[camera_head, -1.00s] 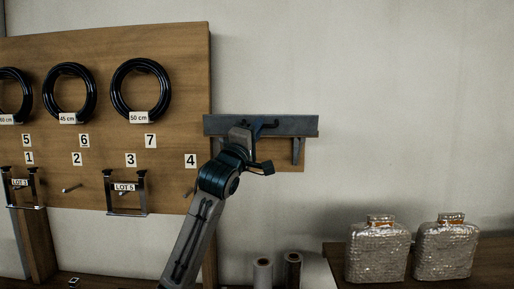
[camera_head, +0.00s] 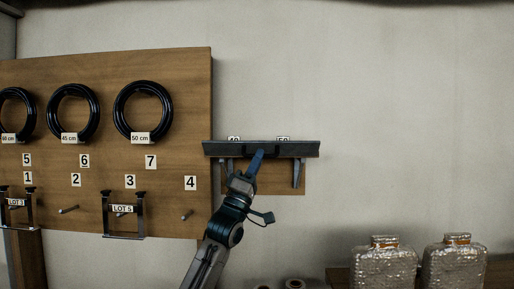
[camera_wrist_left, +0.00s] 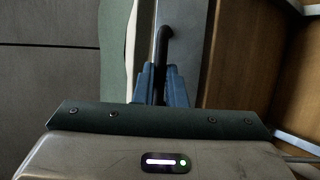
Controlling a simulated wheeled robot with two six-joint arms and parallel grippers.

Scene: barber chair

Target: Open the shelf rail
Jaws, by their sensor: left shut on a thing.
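The shelf rail (camera_head: 295,149) is a dark grey bar across the front of a small wall shelf in the head view. My left gripper (camera_head: 257,158) comes up from below and reaches the rail's middle. In the left wrist view, its blue fingers (camera_wrist_left: 161,78) are shut on a black bent handle (camera_wrist_left: 162,44), which stands against the grey rail (camera_wrist_left: 186,40). The fingers hide part of the handle. My right gripper is in neither view.
Two number labels (camera_head: 283,139) show just above the rail. A wooden board (camera_head: 190,110) with black hose coils (camera_head: 144,108), pegs and brackets is at the left. Two glittery bottles (camera_head: 454,262) stand lower right. The wall at the right is bare.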

